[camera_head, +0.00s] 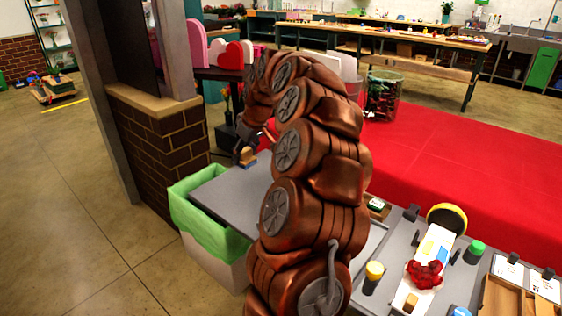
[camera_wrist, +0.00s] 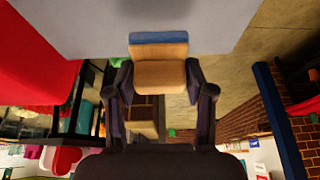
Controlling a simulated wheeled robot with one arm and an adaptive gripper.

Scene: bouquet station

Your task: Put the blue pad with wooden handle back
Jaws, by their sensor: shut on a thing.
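My gripper (camera_wrist: 159,80) is shut on the wooden handle (camera_wrist: 160,74) of the blue pad (camera_wrist: 158,38). The blue edge points away from my palm, toward the grey table surface (camera_wrist: 215,18) in the wrist view. In the head view the gripper (camera_head: 243,143) is at the far end of my arm, with the wooden handle (camera_head: 249,153) just below it, over or at the back of the grey tabletop (camera_head: 225,197). I cannot tell whether the pad touches the table.
A bin with a green liner (camera_head: 195,222) stands left of the table, beside a brick pillar (camera_head: 165,145). At right are a yellow-rimmed round thing (camera_head: 447,215), red flowers (camera_head: 425,275), a yellow-capped bottle (camera_head: 374,272) and a green-capped one (camera_head: 476,249). My arm hides the table's middle.

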